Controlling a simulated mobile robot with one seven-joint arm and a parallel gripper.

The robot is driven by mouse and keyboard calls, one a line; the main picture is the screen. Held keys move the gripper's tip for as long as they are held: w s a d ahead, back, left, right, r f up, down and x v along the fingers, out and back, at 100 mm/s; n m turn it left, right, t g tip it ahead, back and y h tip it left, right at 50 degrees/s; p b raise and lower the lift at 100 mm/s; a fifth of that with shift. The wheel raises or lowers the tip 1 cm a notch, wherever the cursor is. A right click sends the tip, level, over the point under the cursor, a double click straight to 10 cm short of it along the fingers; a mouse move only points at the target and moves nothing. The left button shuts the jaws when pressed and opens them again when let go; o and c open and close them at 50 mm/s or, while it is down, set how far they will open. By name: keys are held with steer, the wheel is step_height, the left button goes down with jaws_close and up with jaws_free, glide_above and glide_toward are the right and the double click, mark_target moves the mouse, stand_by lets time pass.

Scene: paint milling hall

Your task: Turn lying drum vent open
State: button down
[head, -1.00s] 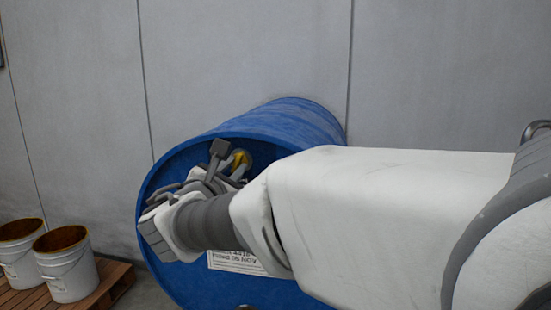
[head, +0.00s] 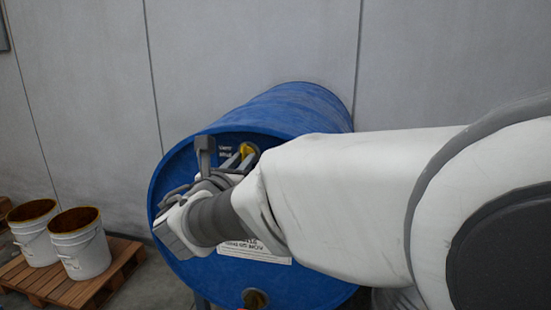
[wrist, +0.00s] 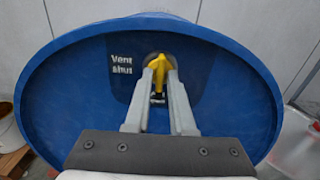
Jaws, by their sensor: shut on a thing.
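A blue drum (head: 305,110) lies on its side, its round end facing me. It also fills much of the wrist view (wrist: 75,90). Near the top of that end is the yellow vent handle (wrist: 158,66), also seen in the head view (head: 247,149). The white words "Vent shut" are printed to its left. My gripper (wrist: 160,70) is shut on the yellow handle, one finger on each side. In the wrist view the handle points roughly upright. The fingers and my arm hide part of it. A dark fitting sits just below it between the fingers.
Two white buckets (head: 79,247) stand on a wooden pallet (head: 75,287) at the left. A grey wall (head: 240,50) is close behind the drum.

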steer(key=c, duration=0.9)
jaws_free()
steer(key=shift+c, duration=0.2)
steer(key=shift+s, duration=0.1)
